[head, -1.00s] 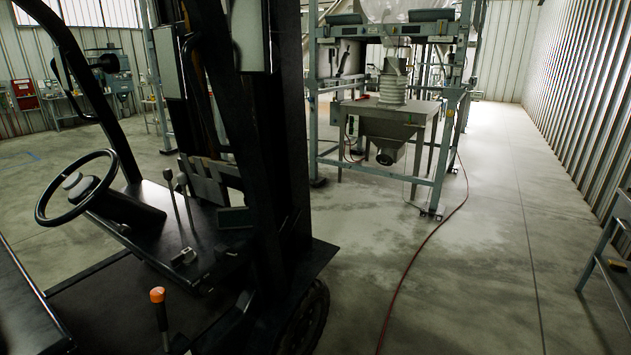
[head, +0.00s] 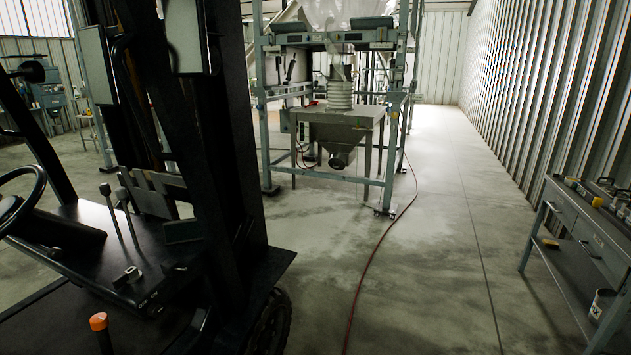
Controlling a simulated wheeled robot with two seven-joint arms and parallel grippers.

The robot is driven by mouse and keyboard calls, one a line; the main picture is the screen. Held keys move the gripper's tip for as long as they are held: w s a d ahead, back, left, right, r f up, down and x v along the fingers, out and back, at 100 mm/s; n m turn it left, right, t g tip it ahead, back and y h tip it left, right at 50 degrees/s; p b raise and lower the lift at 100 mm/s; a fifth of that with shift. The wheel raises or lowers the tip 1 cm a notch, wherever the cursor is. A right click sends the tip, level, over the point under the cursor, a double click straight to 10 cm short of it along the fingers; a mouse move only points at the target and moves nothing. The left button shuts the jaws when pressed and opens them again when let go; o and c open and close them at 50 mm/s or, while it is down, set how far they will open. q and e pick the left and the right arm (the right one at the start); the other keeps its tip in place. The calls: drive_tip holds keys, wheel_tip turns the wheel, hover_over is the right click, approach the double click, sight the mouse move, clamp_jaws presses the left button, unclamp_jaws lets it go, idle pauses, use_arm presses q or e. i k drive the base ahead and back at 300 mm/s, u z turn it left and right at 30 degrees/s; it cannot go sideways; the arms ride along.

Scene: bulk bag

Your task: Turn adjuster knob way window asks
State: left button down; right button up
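No adjuster knob or window can be made out clearly in the head view. The bulk bag frame (head: 389,150), a grey-blue metal stand, is at the upper middle. The pale bulk bag (head: 338,14) hangs at its top, cut off by the picture edge. A ribbed white spout (head: 340,93) runs down to a steel hopper table (head: 345,131). Grey boxes on the frame's crossbar are too small to read. Neither of my grippers is in view.
A black forklift (head: 205,150) fills the left side. A red hose (head: 366,270) runs along the floor from the frame. A grey workbench (head: 578,232) with small items stands at the right by the corrugated wall (head: 545,90). Bare floor (head: 440,270) lies between.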

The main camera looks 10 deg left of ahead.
sight(99, 321)
drive_tip(key=u, duration=1.65)
